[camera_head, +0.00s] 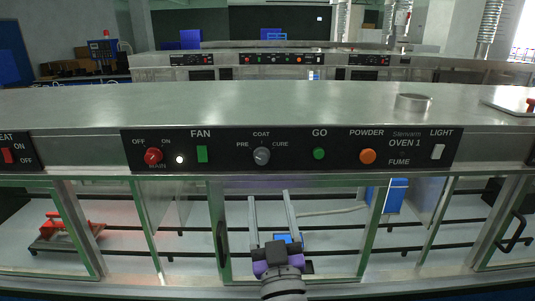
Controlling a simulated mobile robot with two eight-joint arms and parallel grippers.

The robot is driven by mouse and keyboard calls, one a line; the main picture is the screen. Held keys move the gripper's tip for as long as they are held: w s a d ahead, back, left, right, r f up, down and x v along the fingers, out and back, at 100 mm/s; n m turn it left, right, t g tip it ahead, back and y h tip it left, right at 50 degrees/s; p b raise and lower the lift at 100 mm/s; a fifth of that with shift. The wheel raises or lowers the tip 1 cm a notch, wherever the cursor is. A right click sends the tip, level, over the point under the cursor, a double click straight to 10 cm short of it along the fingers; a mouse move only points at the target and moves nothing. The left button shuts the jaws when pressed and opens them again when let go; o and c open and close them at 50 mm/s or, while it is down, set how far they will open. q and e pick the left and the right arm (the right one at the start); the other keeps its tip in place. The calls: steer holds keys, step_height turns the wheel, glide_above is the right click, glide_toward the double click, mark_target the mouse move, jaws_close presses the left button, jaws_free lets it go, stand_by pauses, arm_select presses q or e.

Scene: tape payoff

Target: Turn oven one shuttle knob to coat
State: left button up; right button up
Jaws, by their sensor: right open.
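The shuttle knob (262,156) is a grey round knob on the black control panel (220,164) of oven one. PRE is printed at its left, COAT above it and CURE at its right. Its pale pointer mark looks turned toward the upper left, but it is too small to read surely. My right gripper (268,196) is below the panel, in front of the oven's glass front. Its two long fingers point up, apart and empty, under the knob and not touching it. My left gripper is not in view.
The red MAIN knob (153,155), green FAN switch (202,154), green GO button (319,154) and orange POWDER button (367,156) flank the shuttle knob. Black door handles (222,244) stick out below. A metal ring (413,102) lies on the oven top.

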mark_target(262, 160)
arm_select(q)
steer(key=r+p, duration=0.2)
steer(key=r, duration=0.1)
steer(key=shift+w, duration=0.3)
arm_select(e)
steer(key=x, duration=1)
steer(key=shift+r, duration=0.3)
steer(key=shift+s, duration=0.1)
steer(key=shift+c, duration=0.2)
jaws_close()
